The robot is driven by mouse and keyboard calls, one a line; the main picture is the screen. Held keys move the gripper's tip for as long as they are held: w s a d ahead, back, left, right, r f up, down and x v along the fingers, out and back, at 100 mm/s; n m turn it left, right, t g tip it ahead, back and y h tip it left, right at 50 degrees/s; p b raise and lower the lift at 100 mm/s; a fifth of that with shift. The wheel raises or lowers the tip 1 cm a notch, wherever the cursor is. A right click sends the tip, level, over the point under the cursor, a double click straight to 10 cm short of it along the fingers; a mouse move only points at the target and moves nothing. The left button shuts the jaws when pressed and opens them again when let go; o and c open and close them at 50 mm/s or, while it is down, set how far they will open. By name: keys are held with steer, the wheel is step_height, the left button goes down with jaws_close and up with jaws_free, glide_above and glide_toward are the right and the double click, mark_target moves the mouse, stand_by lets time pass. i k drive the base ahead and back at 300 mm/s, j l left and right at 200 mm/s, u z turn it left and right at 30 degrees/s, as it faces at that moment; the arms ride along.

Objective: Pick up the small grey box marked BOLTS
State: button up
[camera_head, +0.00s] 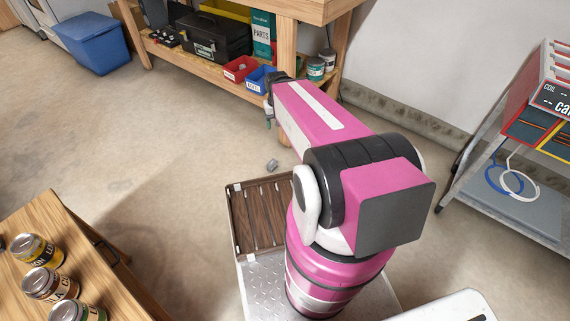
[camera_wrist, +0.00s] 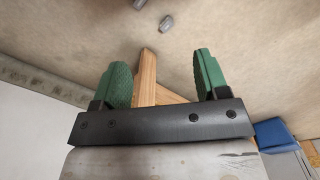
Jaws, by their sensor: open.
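A small grey object (camera_head: 272,165) lies on the concrete floor in the head view, beyond the slatted wooden tray. It may be the grey box, but I cannot read any BOLTS marking on it. The wrist view shows two small grey objects at the top, one (camera_wrist: 166,23) near the middle and another (camera_wrist: 139,4) cut by the edge. I cannot tell which matches the one in the head view. My gripper (camera_wrist: 162,75) is open, its two green fingers apart with nothing held between them.
A wooden workbench (camera_head: 150,50) with a shelf of bins, a toolbox and cans stands behind my arm. The slatted tray (camera_head: 231,222) is nearby. A table with cans (camera_head: 60,203) is at left, a metal cart (camera_head: 480,170) at right. Left-centre floor is clear.

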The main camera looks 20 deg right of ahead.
mark_target(272, 165)
steer(key=k+l, duration=0.25)
steer(key=l, duration=0.2)
steer(key=k+l, duration=0.25)
steer(key=l, duration=0.15)
steer(key=k+l+u, duration=0.1)
steer(key=k+l, duration=0.15)
steer(key=l, duration=0.2)
steer(key=k+l, duration=0.25)
steer(key=l, duration=0.2)
